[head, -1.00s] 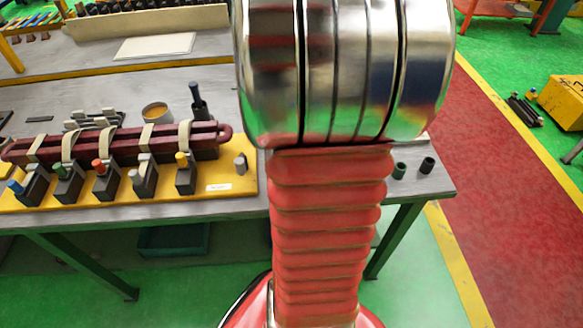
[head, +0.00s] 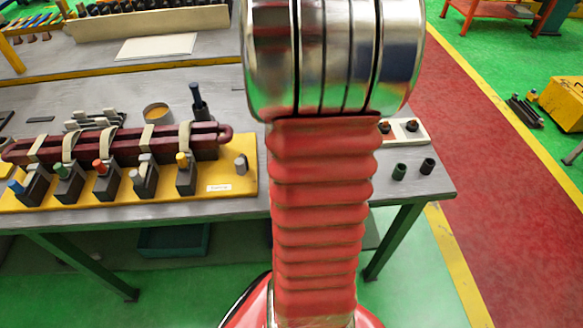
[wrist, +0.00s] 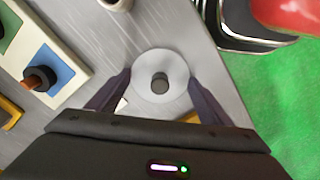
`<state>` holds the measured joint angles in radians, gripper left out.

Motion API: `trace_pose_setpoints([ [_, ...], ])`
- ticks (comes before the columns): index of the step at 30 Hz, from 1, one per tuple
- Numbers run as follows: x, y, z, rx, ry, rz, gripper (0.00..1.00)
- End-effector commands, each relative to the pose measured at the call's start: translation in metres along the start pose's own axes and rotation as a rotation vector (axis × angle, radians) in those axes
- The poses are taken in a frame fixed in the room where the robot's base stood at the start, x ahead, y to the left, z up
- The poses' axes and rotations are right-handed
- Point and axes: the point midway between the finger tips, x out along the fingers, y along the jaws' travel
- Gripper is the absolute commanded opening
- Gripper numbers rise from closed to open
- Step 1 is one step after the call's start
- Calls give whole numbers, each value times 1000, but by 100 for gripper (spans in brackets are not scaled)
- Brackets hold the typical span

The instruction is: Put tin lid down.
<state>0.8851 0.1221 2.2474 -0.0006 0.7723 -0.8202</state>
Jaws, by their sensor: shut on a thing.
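The tin lid (wrist: 147,92) is a pale grey disc with a round grey knob at its middle, seen from above in the wrist view. My gripper (wrist: 160,78) has its two dark fingers against opposite sides of the lid's rim and is shut on it. The grey tabletop shows around the lid; its height above the table cannot be told. In the head view my arm hides the gripper and the lid. The open tin (head: 157,114), with yellowish contents, stands on the table behind the yellow fixture board.
The yellow board (head: 248,184) with a dark red coil and several clamps fills the table's left front. A dark pot with a blue handle (head: 198,101) stands near the tin. A pale tray (wrist: 75,62) and two small dark cups (head: 399,172) are at the right, near the table's edge.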

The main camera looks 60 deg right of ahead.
Motion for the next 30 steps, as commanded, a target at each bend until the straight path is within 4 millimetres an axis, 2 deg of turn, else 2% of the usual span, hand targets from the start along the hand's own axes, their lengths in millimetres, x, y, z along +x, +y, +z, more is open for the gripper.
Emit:
trace_pose_setpoints([
  [9, 0, 0, 0, 1, 0, 0, 92],
  [19, -4, 1, 0, 1, 1, 1, 92],
  [25, -22, 1, 0, 1, 2, 3, 92],
  [30, -51, 1, 0, 2, 4, 4, 92],
])
